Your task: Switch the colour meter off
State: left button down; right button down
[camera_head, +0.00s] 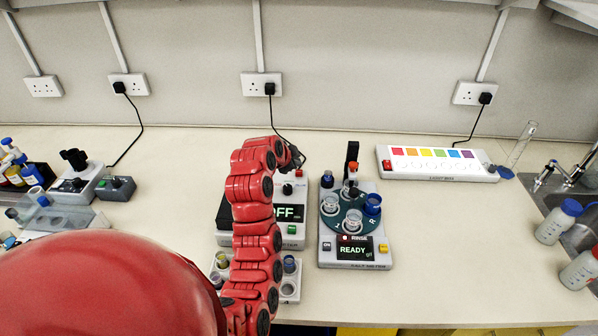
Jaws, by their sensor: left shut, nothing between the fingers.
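The colour meter (299,213) is a white box on the bench, partly covered by my red left arm. Its dark screen shows "OFF", the first letter partly hidden by the arm. A green button (291,229) is at its front right, and a black knob (287,189) and a small red part (299,173) are towards its back right. My left gripper (296,162) is shut and empty, above the back of the meter. Whether it touches anything is unclear. My right gripper is out of view.
A tray of small vials (288,287) is in front, partly hidden. Bare bench (470,250) lies right of centre.

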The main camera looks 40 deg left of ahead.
aim_at(296, 174)
pick_arm(q)
notch_tip(296, 174, up, 6)
jog(key=shift+f+b, duration=0.15)
jog(key=shift+b, duration=0.3)
dwell(0.4)
